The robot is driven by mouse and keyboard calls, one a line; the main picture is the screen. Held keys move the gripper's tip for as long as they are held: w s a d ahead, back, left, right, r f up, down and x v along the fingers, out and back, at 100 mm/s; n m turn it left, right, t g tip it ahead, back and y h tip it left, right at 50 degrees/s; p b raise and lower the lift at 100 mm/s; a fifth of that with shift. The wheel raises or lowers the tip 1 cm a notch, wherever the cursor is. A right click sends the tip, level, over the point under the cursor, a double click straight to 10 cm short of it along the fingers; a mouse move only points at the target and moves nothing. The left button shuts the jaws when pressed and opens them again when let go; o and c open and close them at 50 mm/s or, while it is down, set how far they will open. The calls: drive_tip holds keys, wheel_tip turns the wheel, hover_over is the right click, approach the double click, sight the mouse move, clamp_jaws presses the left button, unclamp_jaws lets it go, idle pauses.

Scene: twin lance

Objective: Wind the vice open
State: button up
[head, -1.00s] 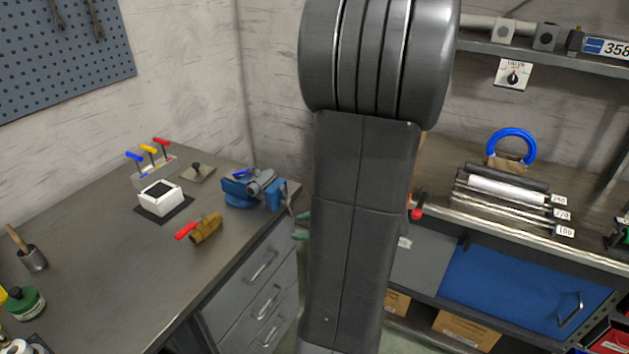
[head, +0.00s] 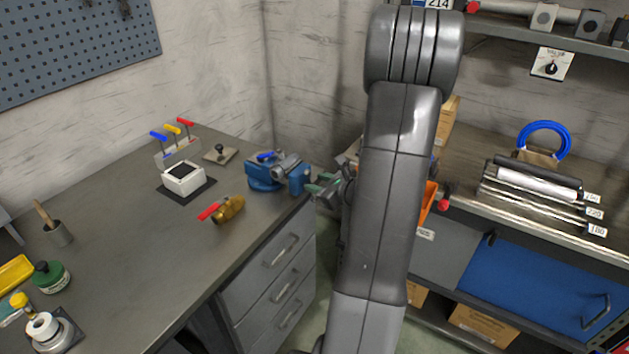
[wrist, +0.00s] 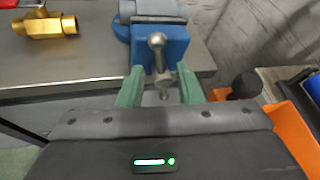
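The blue vice (head: 264,174) stands at the right end of the left bench, its grey jaw part on top and its screw end facing my gripper. In the wrist view the vice's blue front (wrist: 172,45) is at top centre. Its metal handle bar (wrist: 158,52), with a ball end, hangs in front, tilted slightly from vertical. My gripper (wrist: 160,86) is open, its green fingers either side of the lower handle; I cannot tell whether either touches it. In the head view my gripper (head: 326,188) is just right of the vice, partly hidden by my arm.
A brass valve with a red lever (head: 228,208) lies on the bench in front of the vice. A white box (head: 184,180) stands farther left. An orange bin (wrist: 296,135) is close to the right of my gripper. Drawers (head: 272,262) sit under the bench.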

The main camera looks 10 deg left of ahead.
drive_tip(key=shift+x, duration=1.25)
clamp_jaws()
drive_tip(key=shift+s+r, duration=0.1)
